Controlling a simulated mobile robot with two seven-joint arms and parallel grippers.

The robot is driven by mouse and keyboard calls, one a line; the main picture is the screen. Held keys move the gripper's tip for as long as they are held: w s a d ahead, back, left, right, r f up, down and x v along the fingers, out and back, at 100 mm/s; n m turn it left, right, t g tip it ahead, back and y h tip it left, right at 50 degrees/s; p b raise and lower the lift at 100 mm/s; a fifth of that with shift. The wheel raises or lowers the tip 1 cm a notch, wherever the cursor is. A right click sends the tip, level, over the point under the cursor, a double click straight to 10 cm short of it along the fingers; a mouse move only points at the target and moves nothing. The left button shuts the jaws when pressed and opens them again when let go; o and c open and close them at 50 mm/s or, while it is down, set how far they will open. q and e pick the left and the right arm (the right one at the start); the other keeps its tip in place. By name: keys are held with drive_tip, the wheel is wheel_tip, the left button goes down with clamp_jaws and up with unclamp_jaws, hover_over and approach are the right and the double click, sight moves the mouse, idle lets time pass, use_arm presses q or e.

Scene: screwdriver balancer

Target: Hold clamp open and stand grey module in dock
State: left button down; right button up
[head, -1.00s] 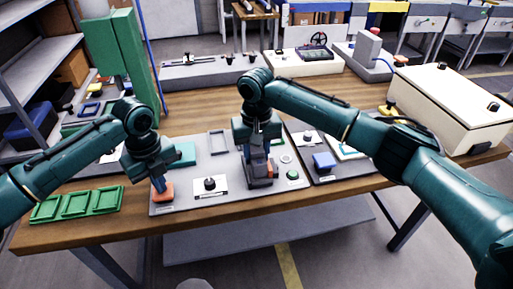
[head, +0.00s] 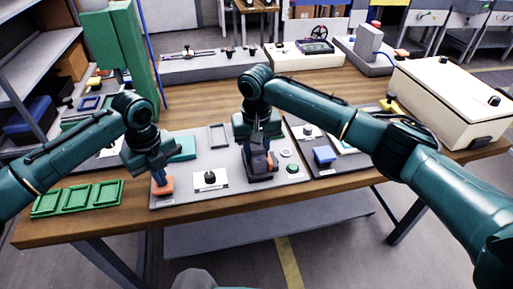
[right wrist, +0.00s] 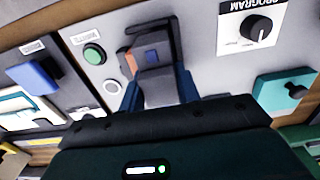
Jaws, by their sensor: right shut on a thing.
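My right gripper (head: 260,148) points down at the dock (head: 262,176) on the grey board and is shut on the grey module (right wrist: 160,88). In the right wrist view the module sits between the blue fingers, in line with the dock. An orange part (head: 273,162) shows at the dock's right side; I cannot tell if it is the clamp. The fingers hide much of the module, so I cannot tell if it is fully seated. My left gripper (head: 159,177) is just above an orange pad (head: 163,187) at the board's left; its finger opening is unclear.
A black program knob (head: 210,177), a green button (head: 292,169) and a teal block (head: 183,148) are on the board. Green trays (head: 77,198) lie at the table's left front. A blue block (head: 324,155) sits to the right. A cream case (head: 445,100) stands at the right edge.

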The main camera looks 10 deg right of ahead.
use_arm(q)
drive_tip(key=shift+f, duration=0.1)
use_arm(e)
drive_tip(key=shift+f, duration=0.25)
drive_tip(key=o, duration=1.1)
drive_tip(key=shift+f, duration=0.1)
drive_tip(key=shift+o, duration=0.2)
wheel_tip(320, 180, up, 12)
wheel_tip(320, 180, up, 6)
idle(0.4)
drive_tip(key=shift+r, duration=0.2)
use_arm(q)
wheel_tip(320, 180, up, 7)
drive_tip(key=p, duration=0.8)
use_arm(e)
wheel_tip(320, 180, up, 8)
